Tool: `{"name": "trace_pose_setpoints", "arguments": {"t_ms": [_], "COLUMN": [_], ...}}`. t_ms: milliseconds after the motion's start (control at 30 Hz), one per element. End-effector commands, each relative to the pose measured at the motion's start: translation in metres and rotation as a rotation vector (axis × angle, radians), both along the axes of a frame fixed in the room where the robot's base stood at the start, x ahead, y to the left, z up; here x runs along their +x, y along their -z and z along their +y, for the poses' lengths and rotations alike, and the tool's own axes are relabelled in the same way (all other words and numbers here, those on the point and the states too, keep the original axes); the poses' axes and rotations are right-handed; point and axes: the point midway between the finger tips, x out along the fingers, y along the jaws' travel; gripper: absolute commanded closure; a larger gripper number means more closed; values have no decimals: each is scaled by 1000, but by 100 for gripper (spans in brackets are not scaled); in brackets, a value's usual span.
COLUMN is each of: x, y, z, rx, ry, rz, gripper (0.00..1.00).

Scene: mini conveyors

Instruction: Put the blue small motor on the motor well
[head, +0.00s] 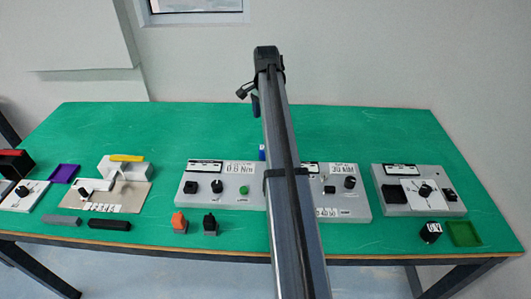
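A small blue object (262,152) shows just left of my arm, behind the panel row; it may be the blue small motor, but most of it is hidden by my arm. I cannot tell for sure which part is the motor well. My arm rises through the middle of the head view and bends at the top. My gripper is hidden behind the arm, so its opening and anything in it do not show.
The green table holds a panel marked 0.6 Nm (225,198), a second panel (345,203) partly behind my arm, and a right panel (437,207). Orange (179,222) and black (210,225) parts stand in front. Purple (63,174) and green (464,233) trays lie at the sides. The back is clear.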

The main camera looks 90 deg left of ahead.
Motion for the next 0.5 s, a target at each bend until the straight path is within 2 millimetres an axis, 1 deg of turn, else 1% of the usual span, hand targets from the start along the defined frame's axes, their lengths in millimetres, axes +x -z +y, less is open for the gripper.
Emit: {"name": "trace_pose_setpoints", "arguments": {"t_ms": [100,500], "x": [0,0], "y": [-1,-1], "z": [0,-1], "rx": [-3,-13], "ry": [207,934], "rz": [2,7], "gripper": [20,20]}}
